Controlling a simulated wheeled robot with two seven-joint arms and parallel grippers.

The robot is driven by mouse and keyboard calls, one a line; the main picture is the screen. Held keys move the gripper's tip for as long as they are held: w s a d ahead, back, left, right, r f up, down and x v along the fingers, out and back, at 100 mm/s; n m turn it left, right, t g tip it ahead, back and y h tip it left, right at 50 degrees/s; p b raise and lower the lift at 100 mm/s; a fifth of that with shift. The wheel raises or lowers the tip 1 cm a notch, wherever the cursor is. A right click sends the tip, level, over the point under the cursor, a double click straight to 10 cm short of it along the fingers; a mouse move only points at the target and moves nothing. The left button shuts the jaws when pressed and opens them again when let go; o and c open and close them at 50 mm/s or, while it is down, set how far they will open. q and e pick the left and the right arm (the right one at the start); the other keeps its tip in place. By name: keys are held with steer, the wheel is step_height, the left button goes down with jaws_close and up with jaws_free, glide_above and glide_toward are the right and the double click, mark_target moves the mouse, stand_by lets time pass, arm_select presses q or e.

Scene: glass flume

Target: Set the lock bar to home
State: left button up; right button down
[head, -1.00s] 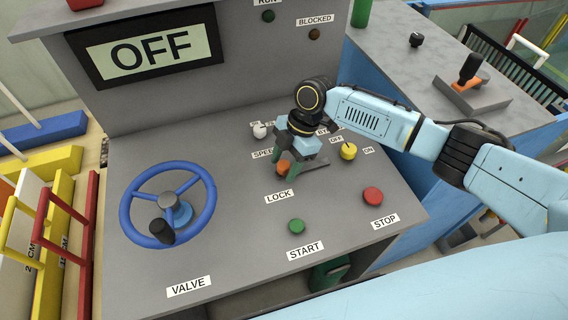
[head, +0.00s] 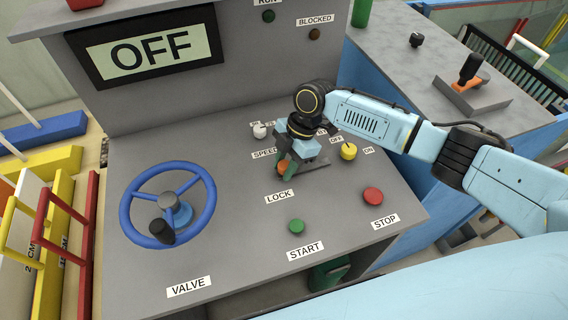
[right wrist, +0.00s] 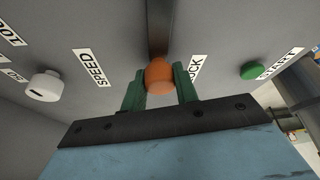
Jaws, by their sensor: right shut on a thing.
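The lock bar's orange knob (right wrist: 159,76) sits between the two green fingers of my right gripper (right wrist: 160,90) in the right wrist view. A dark slot (right wrist: 158,25) runs away from it in the panel. In the head view my right gripper (head: 288,169) is at the left part of the slot, above the LOCK label (head: 279,197), and mostly hides the knob. The fingers are closed on the knob. My left gripper is not in view.
The blue valve wheel (head: 128,207) stands to the left. The yellow knob (head: 348,151), red STOP button (head: 373,195) and green START button (head: 296,227) are close on the right and front. The white SPEED knob (head: 260,131) is just behind. The display (head: 150,50) reads OFF.

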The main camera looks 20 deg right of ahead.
mark_target(301, 169)
steer(key=d, duration=0.4)
steer(key=shift+d, duration=0.15)
steer(key=c, duration=1.1)
jaws_free()
steer(key=shift+d, duration=0.1)
steer(key=shift+o, duration=0.2)
steer(key=shift+w+r, duration=0.1)
steer(key=shift+r, duration=0.15)
steer(key=v, duration=1.3)
steer(key=shift+f, duration=0.1)
